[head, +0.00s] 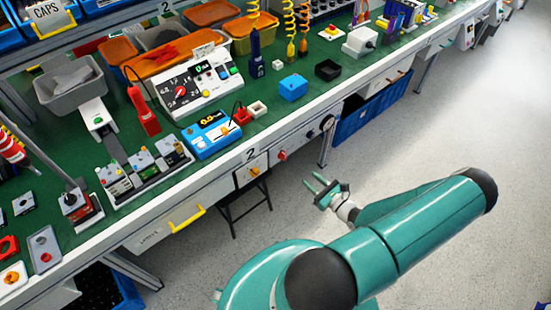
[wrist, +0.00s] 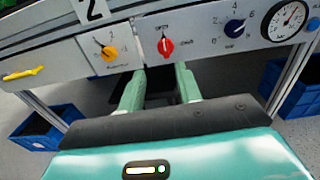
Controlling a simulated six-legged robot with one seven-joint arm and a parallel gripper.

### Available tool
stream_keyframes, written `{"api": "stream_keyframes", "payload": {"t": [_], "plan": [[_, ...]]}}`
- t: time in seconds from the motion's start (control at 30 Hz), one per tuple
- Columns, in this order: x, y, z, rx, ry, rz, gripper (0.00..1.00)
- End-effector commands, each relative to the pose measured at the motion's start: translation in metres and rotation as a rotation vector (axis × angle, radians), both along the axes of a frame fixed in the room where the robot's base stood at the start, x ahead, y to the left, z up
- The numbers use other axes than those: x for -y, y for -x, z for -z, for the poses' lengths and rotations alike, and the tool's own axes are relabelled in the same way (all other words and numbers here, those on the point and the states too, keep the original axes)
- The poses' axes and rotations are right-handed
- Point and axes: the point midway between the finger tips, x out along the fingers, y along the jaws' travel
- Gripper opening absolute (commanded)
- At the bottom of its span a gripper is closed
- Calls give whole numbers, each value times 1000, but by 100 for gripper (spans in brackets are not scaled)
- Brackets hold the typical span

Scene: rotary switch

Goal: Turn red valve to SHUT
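The red valve (wrist: 165,47) is a small knob on a pale panel below the table edge. In the wrist view its grip stands about upright, toward the label above it, which seems to read OPEN. A small label to its right seems to read SHUT. The red valve (head: 282,155) is small in the head view. My gripper (head: 319,183) is open and empty in front of the panel, apart from the valve. In the wrist view my gripper (wrist: 158,76) has its two green fingers spread just below the valve, with a clear gap between them.
A yellow knob (wrist: 108,52) sits left of the valve; a dark blue numbered dial (wrist: 234,27) and a round gauge (wrist: 287,20) sit right. A yellow drawer handle (wrist: 22,73) is far left. The green bench (head: 340,85) is crowded; the floor in front is clear.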

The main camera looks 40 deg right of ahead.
Motion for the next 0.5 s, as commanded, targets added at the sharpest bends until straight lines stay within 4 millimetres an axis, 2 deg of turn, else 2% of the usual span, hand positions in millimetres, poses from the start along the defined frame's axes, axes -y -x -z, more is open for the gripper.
{"api": "stream_keyframes", "payload": {"t": [0.13, 0.27, 0.5], "plan": [[7, 3, 5, 9, -21, 44, 35], [9, -6, 5, 10, -20, 43, 35], [8, -49, 5, 9, -21, 42, 35]]}}
